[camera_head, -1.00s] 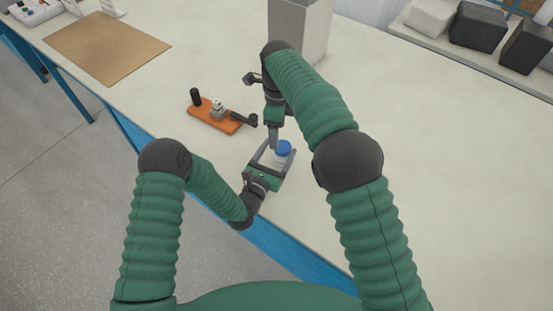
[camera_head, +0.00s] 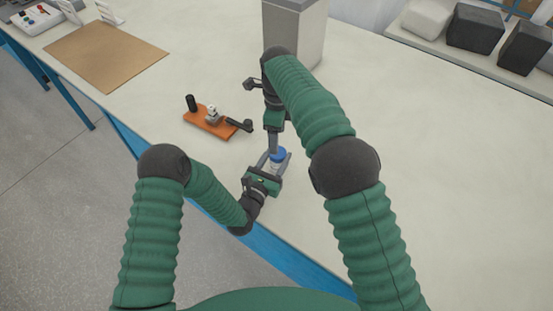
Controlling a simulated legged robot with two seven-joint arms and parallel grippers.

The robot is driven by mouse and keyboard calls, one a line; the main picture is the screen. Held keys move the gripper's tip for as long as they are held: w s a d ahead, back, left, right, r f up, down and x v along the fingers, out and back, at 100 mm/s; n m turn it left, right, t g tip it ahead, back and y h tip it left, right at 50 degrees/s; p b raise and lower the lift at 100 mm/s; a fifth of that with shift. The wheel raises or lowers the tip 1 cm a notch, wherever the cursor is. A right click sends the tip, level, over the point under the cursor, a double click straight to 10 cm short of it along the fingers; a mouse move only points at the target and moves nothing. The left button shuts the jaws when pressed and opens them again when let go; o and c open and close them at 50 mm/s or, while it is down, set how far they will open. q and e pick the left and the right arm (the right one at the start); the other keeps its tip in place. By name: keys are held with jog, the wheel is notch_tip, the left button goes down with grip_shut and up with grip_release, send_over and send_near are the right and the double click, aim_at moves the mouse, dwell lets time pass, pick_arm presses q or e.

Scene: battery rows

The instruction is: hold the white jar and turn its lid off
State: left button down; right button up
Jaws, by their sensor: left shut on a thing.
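The white jar (camera_head: 275,166) stands on the bench near its front edge, mostly hidden by gripper fingers. Its blue lid (camera_head: 279,155) is on top of it. My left gripper (camera_head: 275,160) comes in low from the front and is shut on the jar, with a finger on either side. My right gripper (camera_head: 274,147) points down from above, with its fingertips at the left side of the lid. Its fingers line up in this view, so I cannot tell its opening or whether it touches the lid.
An orange board (camera_head: 210,123) with a black peg and a crank lies left of the jar. A grey box (camera_head: 294,35) stands behind the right arm. A brown mat (camera_head: 105,55) lies at the far left. The bench right of the arms is clear.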

jog(key=shift+w+d+f, duration=0.1)
jog(key=shift+w+f, duration=0.05)
pick_arm(q)
jog(key=shift+a, duration=0.25)
pick_arm(e)
jog(key=shift+w+a, duration=0.15)
jog(key=shift+a, duration=0.1)
notch_tip(320, 180, down, 8)
jog(key=shift+r, duration=0.1)
pick_arm(q)
jog(key=shift+a, duration=0.1)
pick_arm(e)
jog(key=shift+a, duration=0.1)
jog(key=c, duration=1.3)
jog(key=o, duration=1.4)
jog(key=shift+r, duration=0.1)
